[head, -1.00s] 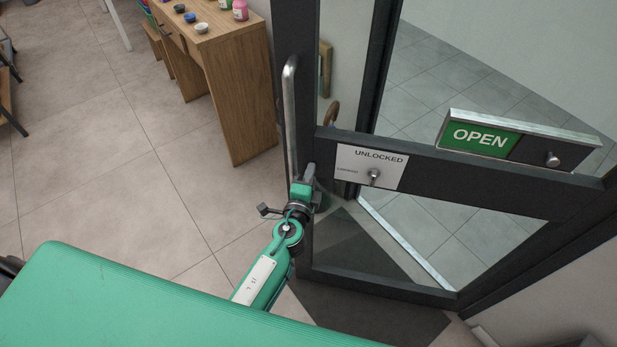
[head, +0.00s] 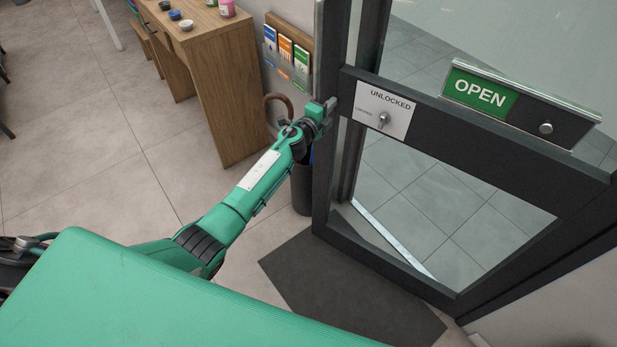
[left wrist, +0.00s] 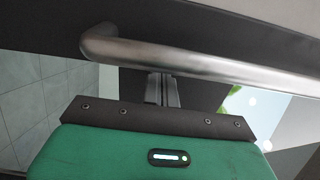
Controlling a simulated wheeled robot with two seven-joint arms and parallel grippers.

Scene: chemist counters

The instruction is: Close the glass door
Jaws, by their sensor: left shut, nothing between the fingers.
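The glass door (head: 455,215) has a dark frame and stands ajar. A narrow gap shows between its free edge and the dark door post (head: 370,40) behind it. The door carries an UNLOCKED lock plate (head: 385,112) and a green OPEN sign (head: 480,95). My left gripper (head: 328,106) is shut and empty, at the door's free edge beside the lock plate. In the left wrist view the door's metal bar handle (left wrist: 200,60) crosses just beyond the shut fingers (left wrist: 162,90); I cannot tell whether they touch it. My right gripper is out of view.
A dark mat (head: 340,285) lies on the floor before the door. A wooden desk (head: 225,90) with small pots stands to the left. A leaflet rack (head: 287,55) hangs on the wall near a dark bin (head: 301,190). Tiled floor (head: 90,150) is clear at left.

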